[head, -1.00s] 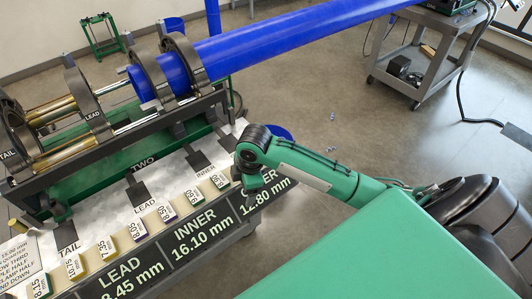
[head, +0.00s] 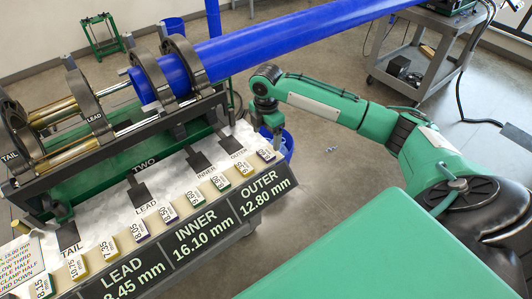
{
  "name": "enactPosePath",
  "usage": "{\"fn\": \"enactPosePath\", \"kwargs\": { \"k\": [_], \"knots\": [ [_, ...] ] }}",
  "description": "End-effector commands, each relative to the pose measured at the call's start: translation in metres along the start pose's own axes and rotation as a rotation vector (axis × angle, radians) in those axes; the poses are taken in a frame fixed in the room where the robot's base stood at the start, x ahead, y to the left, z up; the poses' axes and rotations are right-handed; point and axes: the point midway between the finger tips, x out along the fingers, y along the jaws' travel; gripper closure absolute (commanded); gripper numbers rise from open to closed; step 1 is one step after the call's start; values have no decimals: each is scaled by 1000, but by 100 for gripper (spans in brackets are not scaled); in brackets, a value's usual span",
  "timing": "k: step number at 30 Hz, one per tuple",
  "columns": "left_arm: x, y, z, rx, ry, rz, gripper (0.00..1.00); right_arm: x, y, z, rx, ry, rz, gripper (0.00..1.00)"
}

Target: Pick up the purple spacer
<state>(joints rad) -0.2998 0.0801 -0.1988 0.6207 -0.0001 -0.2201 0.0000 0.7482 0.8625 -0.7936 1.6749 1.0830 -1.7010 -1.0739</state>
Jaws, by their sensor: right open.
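A row of small labelled spacers lies along the front edge of the white tray top (head: 108,205). Several have coloured sides; ones with purple sides seem to be the 8.05 spacer (head: 139,231), the spacer right of it (head: 168,213) and the spacer at the far right end (head: 266,154). The small size makes their exact shades uncertain. My left gripper is not in view.
A dark sign board (head: 190,240) with LEAD, INNER and OUTER readings fronts the cart. A clamp frame (head: 150,80) holds a long blue pipe (head: 300,45) above the tray. A grey trolley (head: 405,65) stands at the back right.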

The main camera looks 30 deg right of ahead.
Motion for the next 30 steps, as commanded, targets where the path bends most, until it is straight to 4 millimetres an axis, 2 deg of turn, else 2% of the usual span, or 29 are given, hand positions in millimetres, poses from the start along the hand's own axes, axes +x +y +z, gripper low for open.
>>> {"fn": "enactPosePath", "kwargs": {
  "k": [3, 11, 16, 21, 29, 30],
  "knots": [
    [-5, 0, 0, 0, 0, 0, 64, 19, 0, 0, 1, -1, -2, 20],
    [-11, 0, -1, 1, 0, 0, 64, 38, 2, 1, 2, -1, 0, 20],
    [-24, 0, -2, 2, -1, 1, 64, 60, 7, 5, 3, -1, -3, 20],
    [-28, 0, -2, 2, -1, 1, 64, 81, 7, 5, 1, -1, 0, 20],
    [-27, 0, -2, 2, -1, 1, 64, 85, 8, 5, 1, -2, 1, 20],
    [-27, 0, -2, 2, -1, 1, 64, 85, 8, 5, 1, -2, 1, 26]
  ]
}}
